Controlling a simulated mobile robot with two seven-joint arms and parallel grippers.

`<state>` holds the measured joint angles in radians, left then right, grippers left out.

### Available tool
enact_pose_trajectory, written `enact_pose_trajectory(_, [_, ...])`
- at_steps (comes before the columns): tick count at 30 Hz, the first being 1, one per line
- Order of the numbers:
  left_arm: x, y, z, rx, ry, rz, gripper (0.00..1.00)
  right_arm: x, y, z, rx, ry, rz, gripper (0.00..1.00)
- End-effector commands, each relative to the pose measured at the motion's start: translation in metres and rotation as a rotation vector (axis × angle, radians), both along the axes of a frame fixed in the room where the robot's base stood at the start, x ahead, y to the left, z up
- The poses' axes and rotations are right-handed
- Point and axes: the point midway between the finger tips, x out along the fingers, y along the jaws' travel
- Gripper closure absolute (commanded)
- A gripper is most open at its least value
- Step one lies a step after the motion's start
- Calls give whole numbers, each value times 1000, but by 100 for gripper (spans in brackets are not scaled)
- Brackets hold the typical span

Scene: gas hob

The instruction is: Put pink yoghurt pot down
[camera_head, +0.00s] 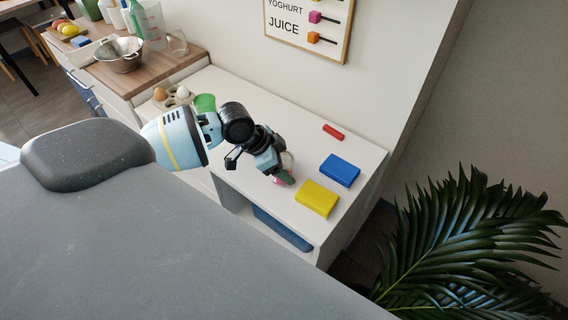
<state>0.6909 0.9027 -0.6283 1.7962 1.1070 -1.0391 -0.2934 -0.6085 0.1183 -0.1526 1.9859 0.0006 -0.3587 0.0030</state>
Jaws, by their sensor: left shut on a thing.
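The pink yoghurt pot (276,180) shows only as a small pink patch at the fingers of my left gripper (284,173). The gripper is shut on it, and its fingers and wrist hide most of the pot. Gripper and pot are over the front part of the white counter (300,133), left of the yellow box. I cannot tell whether the pot touches the counter top. My right gripper is not in view.
A yellow box (317,198), a blue box (340,170) and a small red item (333,131) lie on the right of the counter. A green cup (204,103) and an egg tray (160,102) stand at the left. The counter behind my gripper is clear.

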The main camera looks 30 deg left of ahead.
Motion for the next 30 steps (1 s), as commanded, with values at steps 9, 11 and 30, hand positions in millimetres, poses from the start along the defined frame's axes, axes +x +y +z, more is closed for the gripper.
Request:
enact_pose_trajectory(9, [0,0,-2,-1,-2,1,60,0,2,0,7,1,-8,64])
enact_pose_trajectory(11, [0,0,-4,-1,-2,1,60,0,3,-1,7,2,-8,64])
enact_pose_trajectory(30, [-3,4,7,1,-3,1,11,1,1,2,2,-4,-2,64])
